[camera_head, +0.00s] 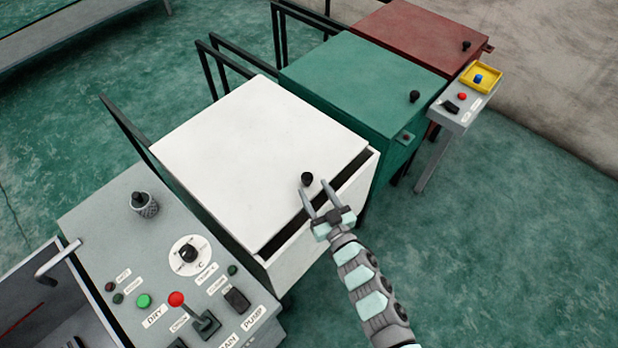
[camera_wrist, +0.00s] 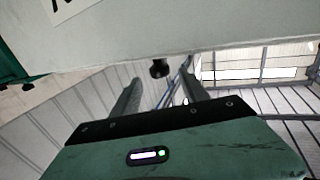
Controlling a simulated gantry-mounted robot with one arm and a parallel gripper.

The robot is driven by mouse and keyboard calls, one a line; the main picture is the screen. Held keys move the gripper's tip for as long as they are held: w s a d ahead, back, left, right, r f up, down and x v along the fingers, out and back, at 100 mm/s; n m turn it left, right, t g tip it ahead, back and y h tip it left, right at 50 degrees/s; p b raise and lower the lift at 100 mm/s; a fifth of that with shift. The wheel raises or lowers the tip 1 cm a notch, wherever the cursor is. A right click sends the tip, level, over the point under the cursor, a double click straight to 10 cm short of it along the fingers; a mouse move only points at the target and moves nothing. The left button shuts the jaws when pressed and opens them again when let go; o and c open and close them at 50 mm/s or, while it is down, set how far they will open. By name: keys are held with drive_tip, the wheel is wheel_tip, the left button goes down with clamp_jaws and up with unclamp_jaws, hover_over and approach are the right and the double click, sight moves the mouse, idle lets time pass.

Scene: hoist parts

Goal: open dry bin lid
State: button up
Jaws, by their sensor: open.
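The white bin (camera_head: 318,228) has a flat white lid (camera_head: 255,150) with a small black knob (camera_head: 307,179) near its front edge. A dark gap shows between the lid's front edge and the bin's front wall. No label on this bin is readable, so I cannot tell by name whether it is the dry bin. My gripper (camera_head: 312,186) is open, with its fingertips close to the knob, seemingly either side of it. In the wrist view, the knob (camera_wrist: 159,68) shows between the open fingers, near their tips; contact is not clear.
A green bin (camera_head: 350,85) and a red bin (camera_head: 415,35) stand behind, each with a black knob. A control panel (camera_head: 165,235) with buttons and a red-topped lever stands at left. A small stand (camera_head: 468,105) holds a yellow tray. Floor at right is clear.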

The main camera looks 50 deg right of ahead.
drive_tip(key=v, duration=0.5)
drive_tip(key=shift+a+p, duration=0.1)
drive_tip(key=shift+p, duration=0.3)
